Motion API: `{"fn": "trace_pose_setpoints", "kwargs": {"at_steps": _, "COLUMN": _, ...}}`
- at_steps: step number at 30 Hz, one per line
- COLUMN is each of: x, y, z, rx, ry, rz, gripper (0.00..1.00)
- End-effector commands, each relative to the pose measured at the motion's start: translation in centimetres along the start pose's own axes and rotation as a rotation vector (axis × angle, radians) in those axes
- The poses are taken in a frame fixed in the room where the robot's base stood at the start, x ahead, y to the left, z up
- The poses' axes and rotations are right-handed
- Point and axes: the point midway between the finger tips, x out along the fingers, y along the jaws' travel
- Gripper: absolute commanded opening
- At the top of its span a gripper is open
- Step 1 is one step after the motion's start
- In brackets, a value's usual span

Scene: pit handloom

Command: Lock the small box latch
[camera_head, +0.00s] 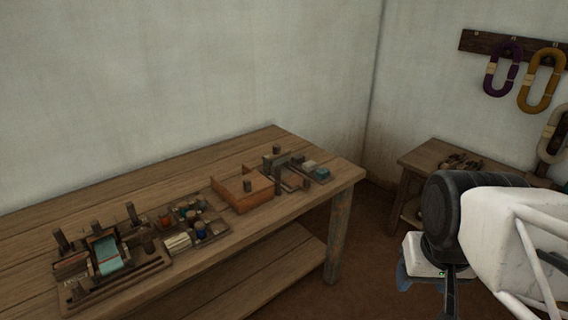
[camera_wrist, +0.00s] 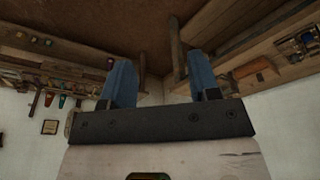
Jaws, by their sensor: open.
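A small orange-brown wooden box (camera_head: 232,196) sits on the long workbench, right of its middle. A small dark knob-like piece shows at its front right, but I cannot make out the latch or whether it is locked. In the wrist view the box (camera_wrist: 256,68) seems to show at the right, far off and tilted. My gripper (camera_wrist: 162,76) has two blue fingers spread wide apart with nothing between them. In the head view it hangs at the lower right, well away from the box, partly hidden by my arm.
The long workbench (camera_head: 130,190) holds a small loom model (camera_head: 105,255) at the left, a tray of spools (camera_head: 190,222) and a dark wooden fixture (camera_head: 290,172) at the right. A low side table (camera_head: 425,158) stands at the right. Yarn hanks (camera_head: 540,82) hang on the wall.

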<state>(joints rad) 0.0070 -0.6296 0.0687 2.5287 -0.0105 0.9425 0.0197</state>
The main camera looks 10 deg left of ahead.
Motion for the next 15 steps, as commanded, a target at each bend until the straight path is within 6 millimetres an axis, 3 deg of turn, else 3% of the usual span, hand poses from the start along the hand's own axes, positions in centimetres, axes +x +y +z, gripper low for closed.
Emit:
{"fn": "trace_pose_setpoints", "kwargs": {"at_steps": 8, "x": -0.6, "y": -0.6, "z": -3.1, "rx": 0.018, "ry": -0.011, "rz": -0.003, "gripper": 0.56}}
{"fn": "trace_pose_setpoints", "kwargs": {"at_steps": 15, "x": -1.1, "y": -1.6, "z": -8.3, "rx": 0.053, "ry": -0.031, "rz": -0.008, "gripper": 0.56}}
